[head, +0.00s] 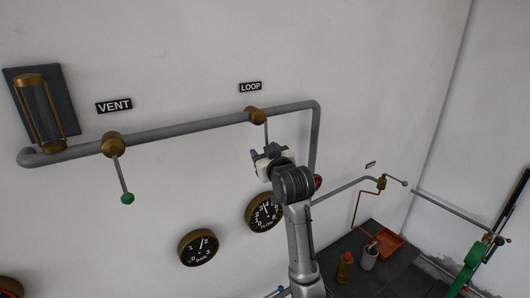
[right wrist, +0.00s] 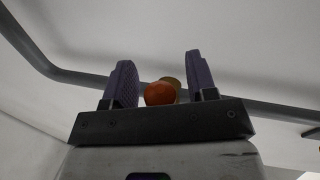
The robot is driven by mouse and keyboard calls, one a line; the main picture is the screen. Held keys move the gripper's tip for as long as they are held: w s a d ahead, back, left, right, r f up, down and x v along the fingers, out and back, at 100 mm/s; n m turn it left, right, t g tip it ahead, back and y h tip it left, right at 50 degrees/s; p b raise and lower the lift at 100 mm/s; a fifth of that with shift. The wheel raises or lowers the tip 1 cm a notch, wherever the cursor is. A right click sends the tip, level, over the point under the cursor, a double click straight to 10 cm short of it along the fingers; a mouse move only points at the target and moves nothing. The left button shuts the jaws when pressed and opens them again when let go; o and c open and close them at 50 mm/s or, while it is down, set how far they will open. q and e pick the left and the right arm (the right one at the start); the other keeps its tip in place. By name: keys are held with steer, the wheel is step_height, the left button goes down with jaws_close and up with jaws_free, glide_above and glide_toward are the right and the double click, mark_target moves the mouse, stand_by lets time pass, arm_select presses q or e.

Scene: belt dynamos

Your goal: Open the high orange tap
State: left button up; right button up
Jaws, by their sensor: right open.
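The high tap under the LOOP sign has a brass body (head: 257,116) on the upper grey pipe, with a thin lever (head: 267,131) hanging down. In the head view the lever's end is hidden behind my right gripper (head: 264,153). In the right wrist view an orange ball knob (right wrist: 160,93) shows between the two purple fingers of my right gripper (right wrist: 158,72), with the brass body (right wrist: 174,83) behind it. The fingers are apart, with a gap on each side of the knob. I cannot tell how deep the knob is between them. My left gripper is not in view.
A second brass valve (head: 113,145) with a green-knobbed lever (head: 127,198) hangs under the VENT sign (head: 114,106). Two round gauges (head: 198,247) are on the wall below. A dark bench (head: 397,276) with an orange tray (head: 389,241) is at lower right.

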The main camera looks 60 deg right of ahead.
jaws_close()
stand_by(0.5)
